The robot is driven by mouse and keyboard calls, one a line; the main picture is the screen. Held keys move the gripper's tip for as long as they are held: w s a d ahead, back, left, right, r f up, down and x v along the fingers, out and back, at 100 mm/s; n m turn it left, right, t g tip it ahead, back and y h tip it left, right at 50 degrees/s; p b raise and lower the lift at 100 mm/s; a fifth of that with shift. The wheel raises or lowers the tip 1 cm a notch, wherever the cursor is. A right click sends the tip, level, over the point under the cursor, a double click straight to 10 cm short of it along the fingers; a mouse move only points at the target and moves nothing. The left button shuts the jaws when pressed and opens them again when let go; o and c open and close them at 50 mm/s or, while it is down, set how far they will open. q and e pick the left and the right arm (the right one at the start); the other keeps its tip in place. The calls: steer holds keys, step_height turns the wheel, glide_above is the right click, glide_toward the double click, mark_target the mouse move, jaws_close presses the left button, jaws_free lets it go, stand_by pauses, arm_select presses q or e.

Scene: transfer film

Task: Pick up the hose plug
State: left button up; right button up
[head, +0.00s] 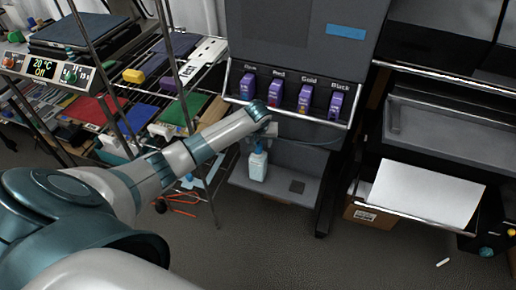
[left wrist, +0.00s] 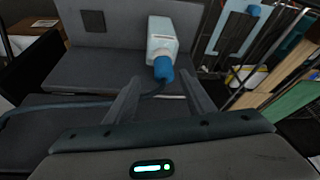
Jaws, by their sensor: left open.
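The hose (head: 315,143) is a thin blue-grey line running left under the ink slots to my left gripper. In the left wrist view the hose (left wrist: 50,106) comes in from the left and ends near the space between the fingers. I cannot make out the hose plug apart from the blue bottle cap (left wrist: 163,70) behind it. My left gripper (head: 268,131) is at the front of the grey machine, above a white bottle (head: 257,166). In the left wrist view its fingers (left wrist: 158,88) are spread apart, with the hose end near them; no grip shows. My right gripper is out of view.
The white bottle stands on the machine's low grey shelf (head: 270,190). Purple cartridges (head: 304,97) sit in a row just above the gripper. A wire rack (head: 190,75) with coloured items is close on the left. A cardboard box (head: 362,208) is on the right.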

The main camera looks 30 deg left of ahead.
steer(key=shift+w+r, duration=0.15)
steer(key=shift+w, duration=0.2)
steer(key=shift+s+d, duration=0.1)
